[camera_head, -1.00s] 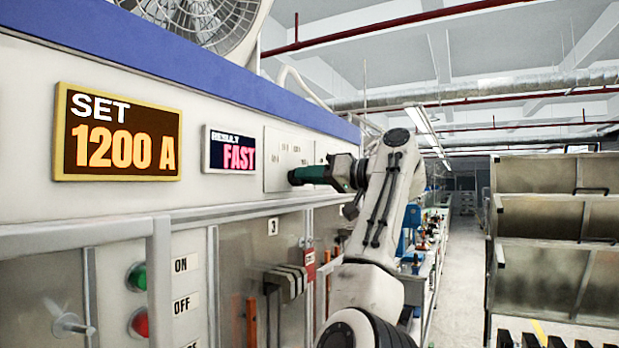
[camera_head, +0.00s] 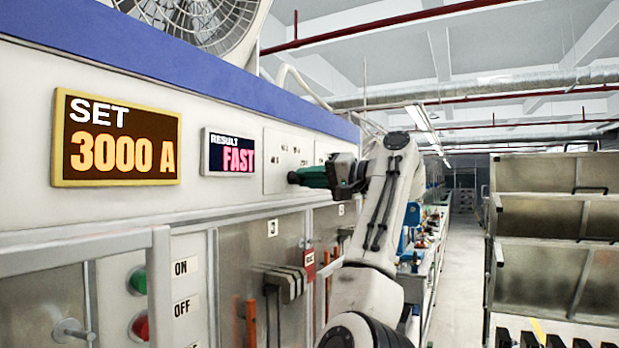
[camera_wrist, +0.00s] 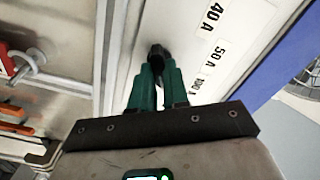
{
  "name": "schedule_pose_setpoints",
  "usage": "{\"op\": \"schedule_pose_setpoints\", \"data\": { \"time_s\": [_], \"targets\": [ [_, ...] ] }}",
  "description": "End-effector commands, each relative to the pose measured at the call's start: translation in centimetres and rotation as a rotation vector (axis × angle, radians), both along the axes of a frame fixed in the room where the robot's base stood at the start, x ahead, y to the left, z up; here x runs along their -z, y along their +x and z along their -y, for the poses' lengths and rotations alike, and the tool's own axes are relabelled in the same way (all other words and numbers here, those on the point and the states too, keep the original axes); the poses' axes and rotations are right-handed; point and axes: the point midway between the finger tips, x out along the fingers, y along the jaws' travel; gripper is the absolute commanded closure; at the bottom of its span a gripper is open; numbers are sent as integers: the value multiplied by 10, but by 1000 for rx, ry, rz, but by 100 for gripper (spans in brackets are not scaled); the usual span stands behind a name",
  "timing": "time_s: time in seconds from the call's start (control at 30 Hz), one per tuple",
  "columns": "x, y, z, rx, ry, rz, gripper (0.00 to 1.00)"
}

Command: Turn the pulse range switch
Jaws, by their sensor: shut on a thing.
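My gripper (camera_head: 303,178) reaches the white panel in the head view, with its green fingers against the range plate (camera_head: 277,160). In the wrist view my gripper (camera_wrist: 158,75) is shut on a small dark knob (camera_wrist: 157,54), the pulse range switch. Labels such as "40 A" and "50 A" (camera_wrist: 222,50) stand beside it on the white plate. The fingers hide most of the knob, so its pointing direction cannot be told. The set display (camera_head: 117,138) reads "SET 3000 A". The result display (camera_head: 228,153) reads "RESULT FAST".
A green ON button (camera_head: 138,281) and a red OFF button (camera_head: 140,325) sit low on the cabinet. A metal rail (camera_head: 160,280) runs in front of it. Shelving (camera_head: 550,215) stands at the right. The aisle floor (camera_head: 465,240) between is clear.

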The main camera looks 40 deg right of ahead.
Motion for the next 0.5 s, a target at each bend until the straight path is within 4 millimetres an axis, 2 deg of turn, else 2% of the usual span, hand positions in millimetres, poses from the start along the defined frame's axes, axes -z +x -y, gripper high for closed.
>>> {"op": "schedule_pose_setpoints", "data": {
  "time_s": [0.43, 0.47, 0.5],
  "targets": [
    [1, 0, 1, 2, 12, -4, 100],
    [1, 0, 1, 3, 12, -4, 84],
    [1, 0, 1, 2, 12, -4, 80]
  ]
}}
